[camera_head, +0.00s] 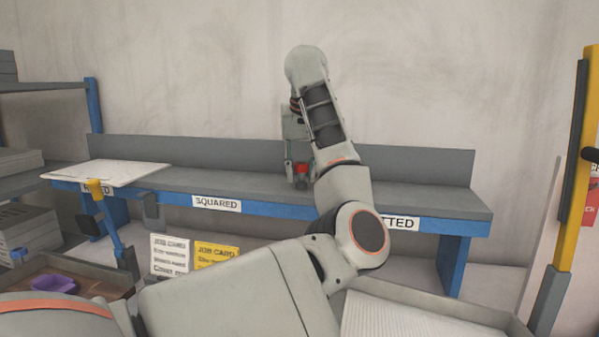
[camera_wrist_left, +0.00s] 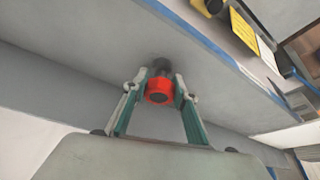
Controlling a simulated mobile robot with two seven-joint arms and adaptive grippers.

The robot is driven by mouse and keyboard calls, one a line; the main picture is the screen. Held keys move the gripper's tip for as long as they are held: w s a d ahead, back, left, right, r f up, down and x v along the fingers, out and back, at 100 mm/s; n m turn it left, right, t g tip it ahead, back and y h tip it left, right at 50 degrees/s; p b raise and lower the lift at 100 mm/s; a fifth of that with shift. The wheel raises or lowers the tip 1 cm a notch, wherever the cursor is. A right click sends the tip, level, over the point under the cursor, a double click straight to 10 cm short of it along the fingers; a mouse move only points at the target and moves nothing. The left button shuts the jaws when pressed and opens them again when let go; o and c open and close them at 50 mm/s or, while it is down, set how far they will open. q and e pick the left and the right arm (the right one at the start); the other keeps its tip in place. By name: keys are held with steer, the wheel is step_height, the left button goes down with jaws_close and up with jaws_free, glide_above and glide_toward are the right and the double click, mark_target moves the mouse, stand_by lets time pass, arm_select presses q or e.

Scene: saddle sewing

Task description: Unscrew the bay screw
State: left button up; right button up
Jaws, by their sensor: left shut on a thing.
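My left gripper (camera_head: 300,182) points down at the grey bench top, just right of the SQUARED label. In the left wrist view, the two fingers of this gripper (camera_wrist_left: 160,92) close on both sides of a round red-headed piece, which I take to be the bay screw (camera_wrist_left: 158,84). It has a dark centre and a dark body behind it, close to the bench surface. Its red part also shows beside the fingers in the head view (camera_head: 302,168). Whether its thread is seated is hidden. My right gripper is out of view.
The long grey bench (camera_head: 440,199) has a raised back panel and blue legs. A white board (camera_head: 120,172) lies on its left end. White (camera_head: 170,254) and yellow (camera_head: 215,254) job cards stand below its front. A yellow post (camera_head: 580,180) stands at right.

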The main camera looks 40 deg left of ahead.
arm_select(q)
steer(key=shift+n+g+y, duration=0.3)
steer(key=shift+n+g, duration=0.1)
steer(key=shift+n, duration=0.8)
steer(key=shift+n+g+p, duration=0.4)
steer(key=shift+n+p, duration=0.15)
steer(key=shift+n, duration=1.05)
steer(key=shift+f, duration=0.1)
steer(key=shift+n+g+p, duration=0.7)
steer(key=shift+n+p, duration=0.45)
steer(key=shift+n, duration=0.55)
